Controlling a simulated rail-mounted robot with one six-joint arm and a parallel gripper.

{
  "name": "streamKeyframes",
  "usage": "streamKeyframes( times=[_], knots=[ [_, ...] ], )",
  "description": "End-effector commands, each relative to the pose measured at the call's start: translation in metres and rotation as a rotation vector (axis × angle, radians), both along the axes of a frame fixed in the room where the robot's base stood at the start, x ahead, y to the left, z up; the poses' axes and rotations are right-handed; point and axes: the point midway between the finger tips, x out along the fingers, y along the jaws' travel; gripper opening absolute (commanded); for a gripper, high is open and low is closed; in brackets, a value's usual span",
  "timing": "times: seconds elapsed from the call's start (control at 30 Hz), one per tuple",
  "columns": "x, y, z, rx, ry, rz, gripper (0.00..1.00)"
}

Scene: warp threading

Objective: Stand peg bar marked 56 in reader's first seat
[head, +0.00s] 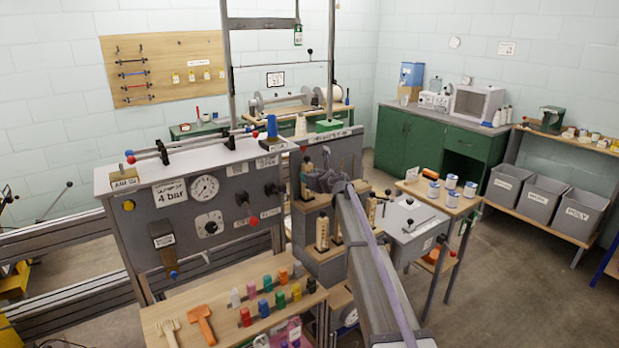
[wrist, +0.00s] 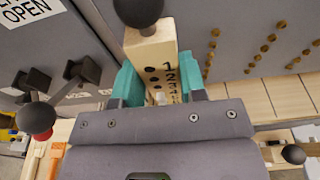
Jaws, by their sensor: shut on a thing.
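My gripper (wrist: 155,92) has teal fingers on both sides of a pale wooden peg bar (wrist: 150,55) with a black ball knob. The bar's side shows black dots and a column of digits; I cannot read a 56 on it. Its lower end is hidden behind the gripper body. In the head view my gripper (head: 326,181) is over a stepped brown and grey stand, where other wooden peg bars stand upright, one at the front (head: 322,233). I cannot tell which part is the reader's first seat. A grey panel with brass studs (wrist: 268,45) is right of the held bar.
A grey control cabinet (head: 150,222) with gauge, knobs and levers is left of the stand. A small table with tins (head: 450,185) is at right. Black knobs (wrist: 38,80) stick out left of the gripper.

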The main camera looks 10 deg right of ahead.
Motion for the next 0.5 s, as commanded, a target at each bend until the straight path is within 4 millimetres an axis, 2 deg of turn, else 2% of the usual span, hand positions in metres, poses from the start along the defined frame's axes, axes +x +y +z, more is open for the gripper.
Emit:
streamKeyframes(
  times=[0.5],
  knots=[
    [-0.0001,0.0001,-0.0055,0.000,0.000,0.000,0.15]
  ],
)
